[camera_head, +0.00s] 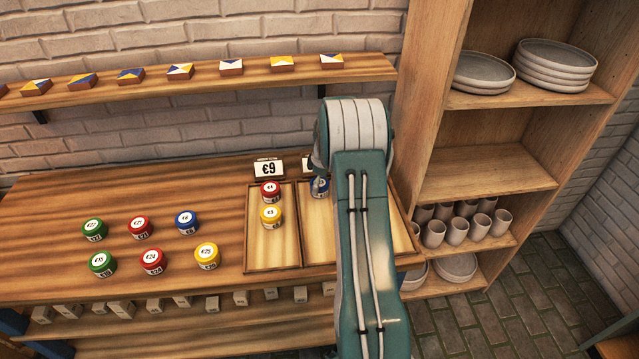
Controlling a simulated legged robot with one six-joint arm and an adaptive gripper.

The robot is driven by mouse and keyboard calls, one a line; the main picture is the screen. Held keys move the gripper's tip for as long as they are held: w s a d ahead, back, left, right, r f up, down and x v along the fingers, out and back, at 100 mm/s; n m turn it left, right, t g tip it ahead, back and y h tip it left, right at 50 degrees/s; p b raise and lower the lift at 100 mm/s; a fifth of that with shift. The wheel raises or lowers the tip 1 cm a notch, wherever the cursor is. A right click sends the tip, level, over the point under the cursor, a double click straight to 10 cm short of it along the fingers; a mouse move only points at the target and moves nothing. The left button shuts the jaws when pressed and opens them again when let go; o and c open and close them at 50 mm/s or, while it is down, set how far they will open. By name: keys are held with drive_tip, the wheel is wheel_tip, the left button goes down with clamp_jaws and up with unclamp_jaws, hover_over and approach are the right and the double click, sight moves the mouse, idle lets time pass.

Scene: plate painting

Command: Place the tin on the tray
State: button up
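Several tins with coloured lids stand on the wooden table: green (94,229), red (140,227) and blue (187,222) in the back row; green (102,264), red (153,261) and yellow (207,255) in front. The left wooden tray (272,252) holds a red tin (270,191) behind a yellow tin (271,216). A blue tin (320,188) is at the back of the right tray (318,242), partly covered by my arm. A small part of my gripper (318,183) shows beside this blue tin; its fingers are mostly hidden, so I cannot tell its opening or contact.
A price sign (268,168) stands behind the left tray; another is mostly hidden by my arm. A wall shelf (200,85) holds patterned tiles. A shelving unit (487,170) on the right holds plates and cups. The table's left end is clear.

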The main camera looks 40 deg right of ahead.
idle(0.3)
wheel_tip(320, 180, up, 12)
drive_tip(key=s, duration=0.1)
drive_tip(key=s+a+r+m, duration=0.1)
drive_tip(key=s+a+r, duration=0.1)
drive_tip(key=a+r, duration=0.7)
drive_tip(key=s+a+r+m+t, duration=0.1)
drive_tip(key=s+a+r, duration=0.2)
drive_tip(key=s+a, duration=0.25)
drive_tip(key=s+a+r+m+t+h, duration=0.1)
drive_tip(key=s+a+r, duration=0.1)
drive_tip(key=s+a, duration=0.3)
drive_tip(key=s+a+r+m+t, duration=0.1)
drive_tip(key=s+a+r, duration=0.25)
drive_tip(key=a, duration=0.35)
drive_tip(key=s+a+f+m, duration=0.1)
drive_tip(key=s+a, duration=0.1)
drive_tip(key=s, duration=0.3)
drive_tip(key=s+a+f+m+t, duration=0.1)
drive_tip(key=s+a+f, duration=0.1)
drive_tip(key=s, duration=0.3)
drive_tip(key=shift+s+a+f, duration=0.25)
drive_tip(key=shift+s+a, duration=0.05)
drive_tip(key=shift+a, duration=0.5)
